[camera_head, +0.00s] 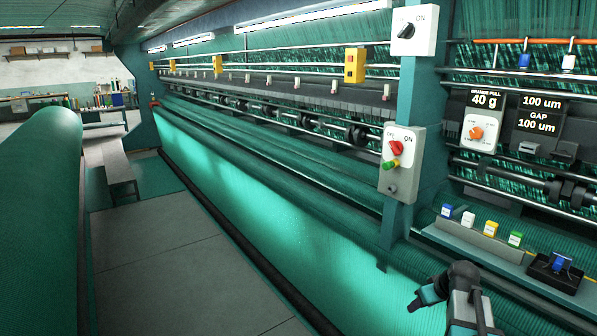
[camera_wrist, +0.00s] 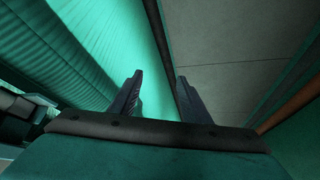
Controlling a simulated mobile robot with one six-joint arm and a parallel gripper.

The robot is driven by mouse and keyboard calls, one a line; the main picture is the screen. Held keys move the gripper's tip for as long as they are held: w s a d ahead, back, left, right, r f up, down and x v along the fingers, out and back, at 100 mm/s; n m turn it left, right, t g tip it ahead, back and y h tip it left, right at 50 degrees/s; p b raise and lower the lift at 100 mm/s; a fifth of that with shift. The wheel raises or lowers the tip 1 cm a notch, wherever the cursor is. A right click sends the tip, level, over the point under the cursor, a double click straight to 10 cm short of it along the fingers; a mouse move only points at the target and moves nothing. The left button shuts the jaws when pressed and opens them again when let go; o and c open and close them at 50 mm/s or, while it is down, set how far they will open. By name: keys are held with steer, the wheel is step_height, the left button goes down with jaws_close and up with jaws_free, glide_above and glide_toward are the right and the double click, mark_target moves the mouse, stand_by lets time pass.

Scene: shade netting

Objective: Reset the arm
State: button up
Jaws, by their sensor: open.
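My gripper (camera_wrist: 156,95) shows in the wrist view with its two dark fingers spread apart and nothing between them. Behind the fingers are bright teal netting, a dark rail and grey floor. In the head view my gripper (camera_head: 421,300) is at the lower right, at the end of my arm, in front of the lit netting. It appears apart from the machine's shelf and controls.
A netting machine runs along the right with a switch box (camera_head: 402,165) on its post. A shelf (camera_head: 475,242) holds several small coloured blocks, with a black holder (camera_head: 555,272) beside it. A large green roll (camera_head: 42,220) stands left. The grey floor (camera_head: 175,260) between is clear.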

steer(key=s+a+f+m+g+h, duration=0.1)
steer(key=s+a+f+g, duration=0.2)
steer(key=s+a+f, duration=0.65)
steer(key=s+a+f+m+g, duration=0.25)
steer(key=s+a+f, duration=0.35)
steer(key=a+f, duration=0.55)
steer(key=s+f+g+b, duration=0.2)
steer(key=s+f+b, duration=0.4)
steer(key=f, duration=0.6)
steer(key=s+f+g+b, duration=0.2)
steer(key=s+f+b, duration=0.4)
steer(key=s+f, duration=0.5)
steer(key=s+a+f+g+b, duration=0.1)
steer(key=s+f+b, duration=0.5)
steer(key=f, duration=0.7)
steer(key=s+g, duration=0.1)
steer(key=s, duration=0.1)
steer(key=shift+s+f+n, duration=0.3)
steer(key=shift+s+n, duration=0.05)
steer(key=shift+s, duration=0.05)
steer(key=c, duration=0.3)
steer(key=shift+d, duration=0.1)
